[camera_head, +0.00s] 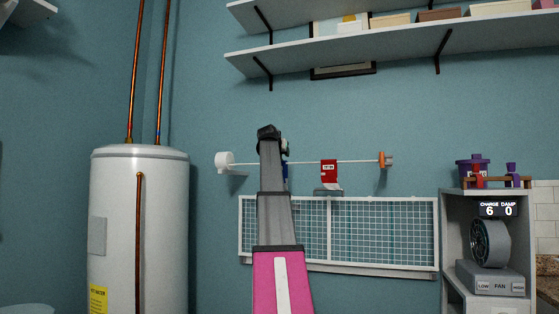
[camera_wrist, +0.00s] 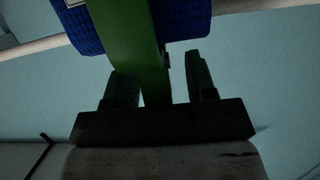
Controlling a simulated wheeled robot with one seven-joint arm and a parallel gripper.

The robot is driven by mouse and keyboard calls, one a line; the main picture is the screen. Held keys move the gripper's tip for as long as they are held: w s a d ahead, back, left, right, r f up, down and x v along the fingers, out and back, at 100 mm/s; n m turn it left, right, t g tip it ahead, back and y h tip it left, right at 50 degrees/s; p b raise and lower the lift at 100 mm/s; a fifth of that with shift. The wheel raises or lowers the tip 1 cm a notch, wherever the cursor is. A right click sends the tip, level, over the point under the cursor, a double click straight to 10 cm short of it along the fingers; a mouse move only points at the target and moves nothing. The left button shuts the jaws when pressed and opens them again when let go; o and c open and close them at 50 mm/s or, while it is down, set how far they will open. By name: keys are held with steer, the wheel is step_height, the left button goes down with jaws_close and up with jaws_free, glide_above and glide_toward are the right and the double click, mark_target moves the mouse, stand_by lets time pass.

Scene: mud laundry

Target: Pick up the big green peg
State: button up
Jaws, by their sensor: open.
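The big green peg (camera_wrist: 135,35) shows in the wrist view as a long dark-green piece running down from the top edge between my fingers. My gripper (camera_wrist: 160,68) is open around it, with the peg closer to the left finger and a gap to the right finger. I cannot tell whether the left finger touches it. A blue cloth (camera_wrist: 182,18) lies behind the peg. In the head view my arm hides the peg, and only a sliver of the blue cloth (camera_head: 286,172) shows beside the arm.
A thin white rail (camera_head: 350,162) on the wall carries a red cloth (camera_head: 328,171), with an orange end piece (camera_head: 383,159) at right. A wire rack (camera_head: 385,228) hangs below. A water heater (camera_head: 140,230) stands left and a fan unit (camera_head: 490,245) right. Shelves (camera_head: 400,48) are above.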

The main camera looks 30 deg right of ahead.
jaws_close()
